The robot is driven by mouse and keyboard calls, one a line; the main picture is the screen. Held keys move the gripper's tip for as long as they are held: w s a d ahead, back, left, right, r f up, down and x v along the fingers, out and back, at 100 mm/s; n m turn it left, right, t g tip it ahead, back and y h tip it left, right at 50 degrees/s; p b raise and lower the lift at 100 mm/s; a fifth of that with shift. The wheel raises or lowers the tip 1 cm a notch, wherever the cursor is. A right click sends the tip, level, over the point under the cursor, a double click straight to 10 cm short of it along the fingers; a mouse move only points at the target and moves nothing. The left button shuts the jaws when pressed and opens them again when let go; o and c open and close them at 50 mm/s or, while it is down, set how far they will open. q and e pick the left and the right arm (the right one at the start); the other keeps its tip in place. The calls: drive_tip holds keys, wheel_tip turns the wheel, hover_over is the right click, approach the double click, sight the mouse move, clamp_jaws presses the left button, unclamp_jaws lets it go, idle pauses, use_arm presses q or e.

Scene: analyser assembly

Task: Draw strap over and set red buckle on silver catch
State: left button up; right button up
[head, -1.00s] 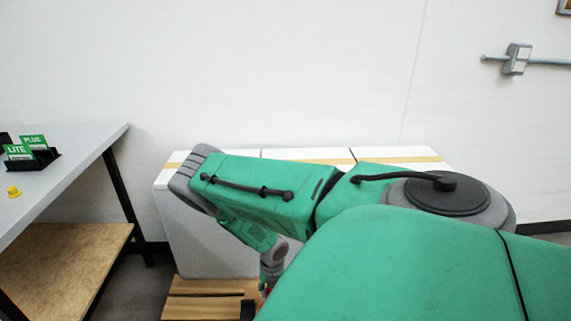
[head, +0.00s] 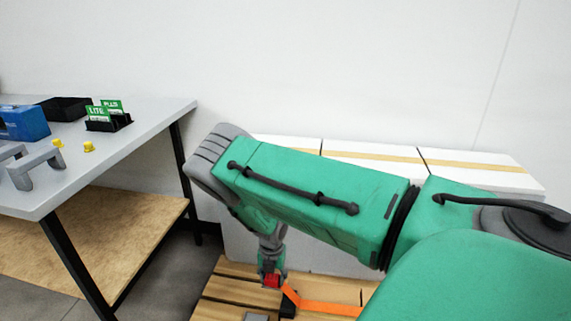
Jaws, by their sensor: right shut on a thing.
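My right gripper (head: 271,275) hangs down at the end of my green arm, low in the middle of the head view. It is shut on the red buckle (head: 272,281). The orange strap (head: 330,308) runs from beside the buckle to the right, over a black piece (head: 288,304), and passes behind my arm. A grey metal piece (head: 256,317), perhaps the silver catch, shows at the bottom edge below the gripper; most of it is cut off. My left gripper is not in view.
A wooden slatted surface (head: 225,296) lies under the gripper. White boxes (head: 370,152) stand behind my arm. A grey table (head: 150,112) at left carries a blue bin (head: 22,122), a black tray (head: 66,108), green cards (head: 97,112) and yellow parts (head: 89,147).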

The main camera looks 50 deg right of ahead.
drive_tip(key=w+a+b, duration=0.4)
drive_tip(key=w, duration=0.3)
drive_tip(key=b, duration=0.5)
hover_over(255, 320)
wheel_tip(255, 320, down, 8)
drive_tip(key=f, duration=1.6)
drive_tip(key=shift+s+a+f, duration=0.1)
drive_tip(key=shift+a+f, duration=0.05)
drive_tip(key=shift+a, duration=0.1)
drive_tip(key=shift+r, duration=0.2)
drive_tip(key=shift+d+f, duration=0.15)
drive_tip(key=shift+f, duration=0.05)
idle(0.4)
drive_tip(key=shift+w+f, duration=0.2)
drive_tip(key=shift+f, duration=0.05)
idle(0.4)
drive_tip(key=o, duration=1.3)
drive_tip(key=shift+c, duration=0.2)
